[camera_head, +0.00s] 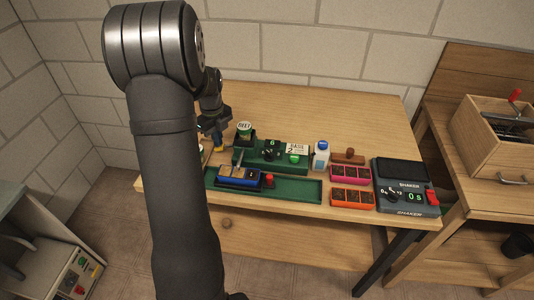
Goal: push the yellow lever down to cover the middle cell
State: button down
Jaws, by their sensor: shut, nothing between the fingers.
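My gripper (216,134) hangs over the left part of the table, half hidden behind my arm. Its fingers look shut and hold nothing. A small yellow patch (204,127) shows right beside it; I cannot tell whether this is the yellow lever or how far down it is. A pale round object (204,145) lies below it, mostly hidden by my arm. A blue device (238,180) with a short upright stick sits on the left of a long green tray (300,191). The middle cell cannot be made out; my arm hides this side of the table.
Behind the tray stand a green device (262,164) with a dial, a dark seedling pot (244,137) and a white bottle (321,157). Pink (351,174) and orange (351,197) cell trays and a shaker (404,192) are at right. The table's back is clear.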

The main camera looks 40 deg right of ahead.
jog(key=shift+r, duration=0.1)
notch_tip(320, 180, up, 7)
jog(key=shift+r, duration=0.15)
dwell(0.8)
jog(key=shift+r, duration=0.1)
notch_tip(320, 180, up, 8)
dwell(0.7)
